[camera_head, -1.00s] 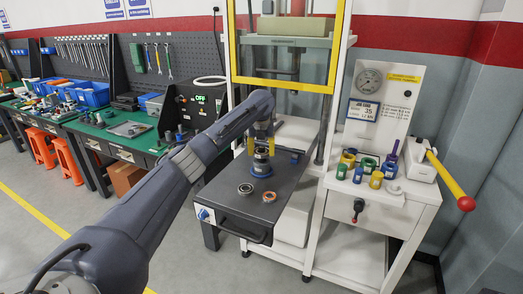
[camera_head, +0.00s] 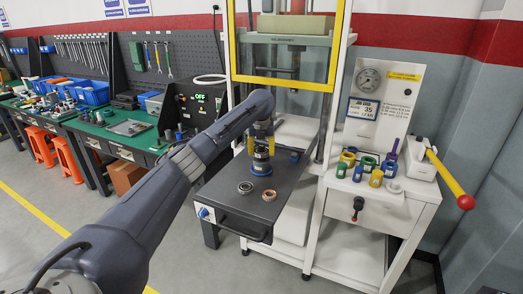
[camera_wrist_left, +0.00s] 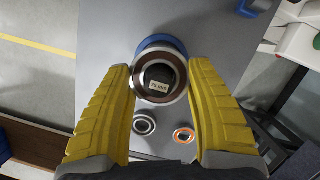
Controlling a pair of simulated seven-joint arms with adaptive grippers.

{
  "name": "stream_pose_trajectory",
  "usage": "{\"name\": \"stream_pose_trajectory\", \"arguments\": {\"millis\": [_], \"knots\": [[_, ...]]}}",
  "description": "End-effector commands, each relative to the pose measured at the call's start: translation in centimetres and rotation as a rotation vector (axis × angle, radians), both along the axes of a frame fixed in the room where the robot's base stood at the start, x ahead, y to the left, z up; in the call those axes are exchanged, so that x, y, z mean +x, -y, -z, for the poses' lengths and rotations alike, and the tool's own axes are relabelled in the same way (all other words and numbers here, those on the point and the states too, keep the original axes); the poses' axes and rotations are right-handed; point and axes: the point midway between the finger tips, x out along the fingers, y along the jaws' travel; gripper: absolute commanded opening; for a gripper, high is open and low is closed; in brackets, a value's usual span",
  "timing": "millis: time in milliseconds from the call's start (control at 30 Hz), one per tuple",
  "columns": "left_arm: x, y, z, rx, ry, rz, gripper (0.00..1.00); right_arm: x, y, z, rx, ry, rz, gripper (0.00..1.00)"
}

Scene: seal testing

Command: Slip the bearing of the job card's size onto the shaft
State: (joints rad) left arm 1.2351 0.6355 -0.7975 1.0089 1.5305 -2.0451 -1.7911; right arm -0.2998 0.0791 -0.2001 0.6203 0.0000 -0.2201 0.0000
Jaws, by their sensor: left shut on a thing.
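My left gripper (camera_head: 261,152) points down over the shaft stand on the dark table. In the left wrist view its yellow fingers (camera_wrist_left: 162,78) are shut on a bearing with a brown seal ring (camera_wrist_left: 162,97). Through the bearing's bore I see a dark shaft top with a small label (camera_wrist_left: 159,85). The stand's blue base (camera_head: 261,169) shows below. The bearing lines up with the shaft; how far down it sits I cannot tell. The job card (camera_head: 363,109) reads 35. My right gripper is not in view.
A dark-ringed bearing (camera_head: 246,187) and an orange-ringed bearing (camera_head: 269,196) lie on the dark table (camera_head: 230,207), in front of the stand. Coloured rings and sleeves (camera_head: 376,178) stand on the white bench at right. The yellow press frame (camera_head: 285,84) rises behind the table.

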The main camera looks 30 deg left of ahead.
Motion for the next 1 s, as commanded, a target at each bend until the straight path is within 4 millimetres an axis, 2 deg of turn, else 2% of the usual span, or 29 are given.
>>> {"name": "stream_pose_trajectory", "arguments": {"millis": [67, 100, 467, 500, 700, 1000], "knots": [[0.02, 0.01, 0.06, 0.000, 0.001, 0.000, 0.15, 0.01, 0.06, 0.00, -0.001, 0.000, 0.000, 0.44], [0.03, 0.01, 0.03, 0.000, 0.001, 0.000, 0.62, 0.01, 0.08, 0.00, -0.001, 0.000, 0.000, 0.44], [0.00, 0.01, 0.07, 0.000, 0.000, 0.000, 0.62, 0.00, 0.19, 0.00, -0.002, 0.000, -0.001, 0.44], [0.01, 0.01, 0.08, 0.000, 0.000, 0.000, 0.68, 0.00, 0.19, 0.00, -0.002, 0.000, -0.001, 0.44], [0.01, 0.01, 0.09, 0.000, 0.000, 0.000, 0.90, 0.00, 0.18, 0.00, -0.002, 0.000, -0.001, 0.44], [-0.02, 0.00, 0.13, 0.000, -0.001, 0.000, 0.90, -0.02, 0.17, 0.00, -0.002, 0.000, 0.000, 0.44]]}}
